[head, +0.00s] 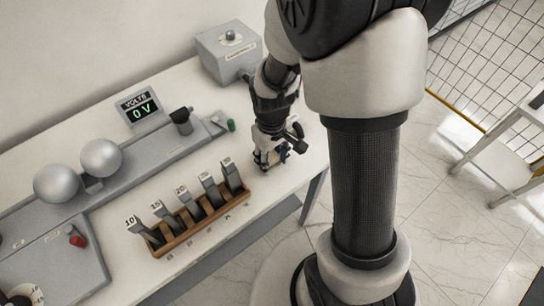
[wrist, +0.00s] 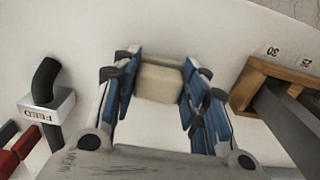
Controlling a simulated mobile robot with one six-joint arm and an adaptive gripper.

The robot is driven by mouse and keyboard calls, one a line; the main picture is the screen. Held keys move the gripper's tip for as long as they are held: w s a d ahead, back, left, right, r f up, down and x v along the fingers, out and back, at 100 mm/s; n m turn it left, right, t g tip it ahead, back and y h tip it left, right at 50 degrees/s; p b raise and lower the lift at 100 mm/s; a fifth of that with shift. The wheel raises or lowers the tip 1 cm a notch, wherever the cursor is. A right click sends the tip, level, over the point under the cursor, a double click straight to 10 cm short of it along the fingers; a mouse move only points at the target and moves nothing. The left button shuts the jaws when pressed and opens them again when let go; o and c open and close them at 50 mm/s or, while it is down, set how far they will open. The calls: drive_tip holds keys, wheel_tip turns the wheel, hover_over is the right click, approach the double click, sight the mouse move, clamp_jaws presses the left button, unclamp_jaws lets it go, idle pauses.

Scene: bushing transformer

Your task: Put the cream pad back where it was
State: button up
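The cream pad (wrist: 159,82) is a small block between the blue-lined fingers of my gripper (wrist: 160,88) in the wrist view. Its left and right sides meet the inner faces of the two fingers, and the gripper looks shut on it. In the head view my gripper (head: 270,160) is low over the white table near its right end, to the right of the wooden rack. The pad cannot be made out there. Any gap between pad and table is hard to judge.
The wooden rack (head: 163,247) with several upright numbered bars stands left of my gripper. A grey panel with metal spheres (head: 101,157), a voltage display (head: 139,107) and a black lever (head: 182,116) lies behind. A grey box (head: 228,50) stands at the back.

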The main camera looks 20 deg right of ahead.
drive_tip(key=o, duration=0.4)
drive_tip(key=shift+c, duration=0.2)
drive_tip(key=shift+r, duration=0.1)
wheel_tip(320, 180, up, 12)
drive_tip(key=p, duration=0.4)
wheel_tip(320, 180, up, 8)
drive_tip(key=m+t, duration=0.1)
drive_tip(key=t, duration=0.1)
hover_over(272, 158)
drive_tip(key=s, duration=0.4)
drive_tip(key=s+r+m+t, duration=0.2)
drive_tip(key=s+r, duration=0.5)
drive_tip(key=s, duration=0.3)
drive_tip(key=shift+s+r+m+t, duration=0.15)
drive_tip(key=shift+r+m+t, duration=0.1)
drive_tip(key=shift+m+t, duration=0.05)
drive_tip(key=shift+a, duration=0.1)
